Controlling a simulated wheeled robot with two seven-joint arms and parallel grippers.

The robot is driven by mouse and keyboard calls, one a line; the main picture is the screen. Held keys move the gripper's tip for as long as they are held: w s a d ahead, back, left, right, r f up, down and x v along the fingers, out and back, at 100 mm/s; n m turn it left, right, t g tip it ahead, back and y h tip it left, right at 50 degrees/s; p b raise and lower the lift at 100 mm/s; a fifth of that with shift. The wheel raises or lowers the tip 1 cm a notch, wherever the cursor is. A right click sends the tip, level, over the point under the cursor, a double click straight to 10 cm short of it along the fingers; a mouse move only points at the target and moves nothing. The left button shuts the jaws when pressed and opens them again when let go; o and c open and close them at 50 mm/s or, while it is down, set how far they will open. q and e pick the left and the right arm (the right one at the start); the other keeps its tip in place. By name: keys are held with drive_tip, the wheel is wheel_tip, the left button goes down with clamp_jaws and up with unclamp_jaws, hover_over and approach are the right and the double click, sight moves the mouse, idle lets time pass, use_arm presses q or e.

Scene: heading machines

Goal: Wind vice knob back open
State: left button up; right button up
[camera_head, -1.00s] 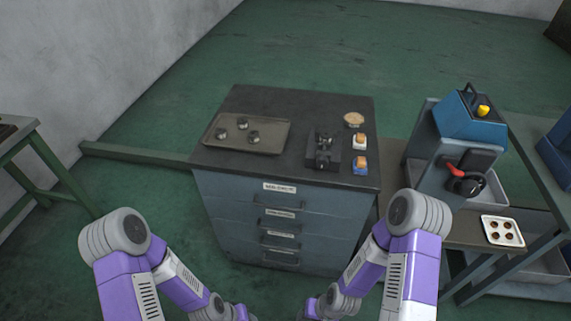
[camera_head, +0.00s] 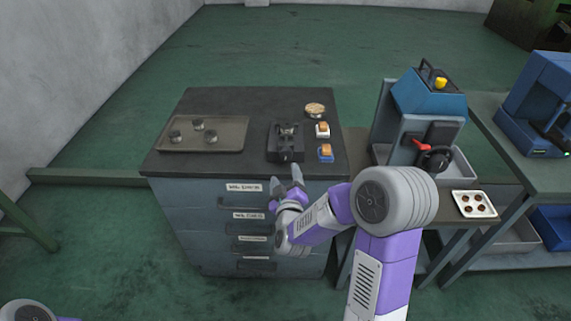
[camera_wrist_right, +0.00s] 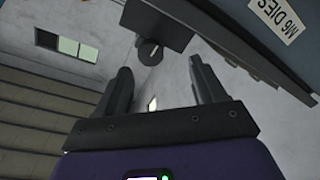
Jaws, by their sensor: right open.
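The dark vice (camera_head: 285,149) sits on the cabinet top near its front edge. In the right wrist view, a dark block that looks like the vice (camera_wrist_right: 160,22) overhangs the edge, with a round dark knob (camera_wrist_right: 149,52) on its near side. My right gripper (camera_head: 288,172) is open and empty in front of the cabinet, just short of the vice. In the right wrist view its two fingers (camera_wrist_right: 163,84) stand apart, and the knob lies beyond them, between their directions and not touched. My left gripper is out of view; only part of my left arm shows at bottom left.
On the cabinet top (camera_head: 225,102), a tray (camera_head: 222,146) holds three dark round parts at left. A blue machine (camera_head: 430,92) and a white tray (camera_head: 482,212) are further right.

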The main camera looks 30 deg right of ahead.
sight(286, 155)
drive_tip(key=shift+h, duration=0.4)
drive_tip(key=shift+d+r+b+x, duration=0.1)
drive_tip(key=shift+r+x, duration=0.1)
drive_tip(key=shift+x, duration=1.1)
drive_tip(key=shift+d+r+b+x, duration=0.15)
drive_tip(key=shift+r+x, duration=0.1)
drive_tip(key=shift+x, duration=1)
drive_tip(key=shift+r+b+x, duration=0.1)
drive_tip(key=shift+r+x, duration=0.1)
drive_tip(key=shift+x, duration=1.1)
drive_tip(key=shift+s, duration=0.15)
drive_tip(key=shift+c, duration=0.5)
drive_tip(key=c, duration=1)
